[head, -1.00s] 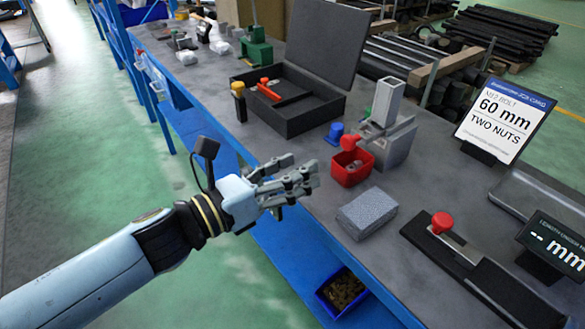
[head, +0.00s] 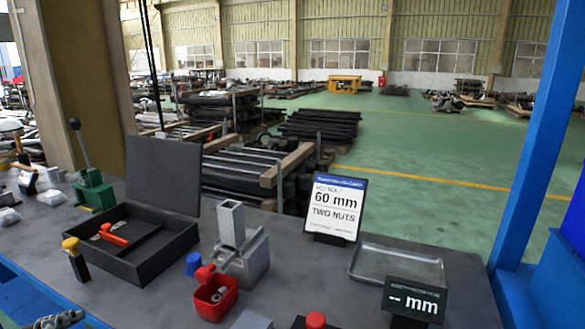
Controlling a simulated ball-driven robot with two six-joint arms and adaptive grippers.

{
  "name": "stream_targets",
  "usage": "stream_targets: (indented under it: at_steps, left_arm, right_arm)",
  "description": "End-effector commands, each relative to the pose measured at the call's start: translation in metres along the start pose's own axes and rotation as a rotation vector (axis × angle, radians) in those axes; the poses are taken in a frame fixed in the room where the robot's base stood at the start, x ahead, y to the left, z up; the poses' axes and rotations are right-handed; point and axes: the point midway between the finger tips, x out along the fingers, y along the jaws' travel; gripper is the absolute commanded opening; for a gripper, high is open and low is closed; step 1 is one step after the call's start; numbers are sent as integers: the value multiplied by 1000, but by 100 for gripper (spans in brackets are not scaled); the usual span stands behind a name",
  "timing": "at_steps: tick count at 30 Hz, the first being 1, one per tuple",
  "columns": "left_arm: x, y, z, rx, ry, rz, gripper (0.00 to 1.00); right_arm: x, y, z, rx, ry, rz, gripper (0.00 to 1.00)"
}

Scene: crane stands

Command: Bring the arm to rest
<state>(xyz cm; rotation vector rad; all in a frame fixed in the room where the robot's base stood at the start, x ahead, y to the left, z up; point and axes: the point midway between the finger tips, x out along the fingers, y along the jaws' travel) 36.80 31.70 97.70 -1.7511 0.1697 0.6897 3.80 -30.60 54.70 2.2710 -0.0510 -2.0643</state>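My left gripper (head: 58,318) shows only as a bit of its grey fingers at the bottom left edge of the head view. It is by the blue front edge of the workbench (head: 150,300). The rest of the hand and the arm are out of frame, so its opening and any contact are hidden. My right gripper is not in view.
On the bench are an open black case (head: 140,245), a red bin (head: 214,296), a grey metal fixture (head: 240,250), a sign reading 60 mm, two nuts (head: 336,205), a metal tray (head: 395,268) and a "-- mm" display (head: 414,298). A blue post (head: 535,150) stands right.

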Motion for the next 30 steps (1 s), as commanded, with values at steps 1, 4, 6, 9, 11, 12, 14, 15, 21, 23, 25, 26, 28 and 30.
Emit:
stream_targets:
  at_steps: [1, 4, 6, 9, 11, 12, 14, 15, 21, 23, 25, 26, 28, 30]
  left_arm:
    - [-9, 7, 4, -138, -33, 69, 51]
    - [-28, 26, 8, -385, -107, 198, 51]
    - [-42, 37, 10, -522, -159, 274, 51]
    - [-62, 50, 9, -685, -231, 367, 51]
    - [-74, 58, 9, -769, -276, 418, 51]
    - [-83, 62, 8, -823, -307, 448, 51]
    - [-96, 69, 7, -895, -355, 495, 51]
    - [-104, 73, 6, -941, -387, 524, 51]
    - [-85, 116, 13, -1009, -464, 579, 51]
    - [-72, 130, 16, -1008, -469, 581, 51]
    - [-56, 150, 21, -1007, -479, 586, 51]
    - [-50, 159, 23, -1007, -482, 588, 51]
    - [-34, 181, 29, -1006, -491, 592, 51]
    - [-17, 208, 36, -1004, -503, 598, 51]
  right_arm:
    - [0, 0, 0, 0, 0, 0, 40]
    - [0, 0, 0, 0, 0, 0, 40]
    - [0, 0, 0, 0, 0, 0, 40]
    - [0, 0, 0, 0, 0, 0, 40]
    - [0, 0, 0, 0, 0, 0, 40]
    - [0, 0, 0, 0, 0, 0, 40]
    - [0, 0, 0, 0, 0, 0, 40]
    - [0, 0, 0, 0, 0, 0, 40]
    - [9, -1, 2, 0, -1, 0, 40]
    - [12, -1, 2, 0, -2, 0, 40]
    - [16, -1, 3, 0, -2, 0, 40]
    - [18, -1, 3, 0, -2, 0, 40]
    - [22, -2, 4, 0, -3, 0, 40]
    - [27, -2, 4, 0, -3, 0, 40]
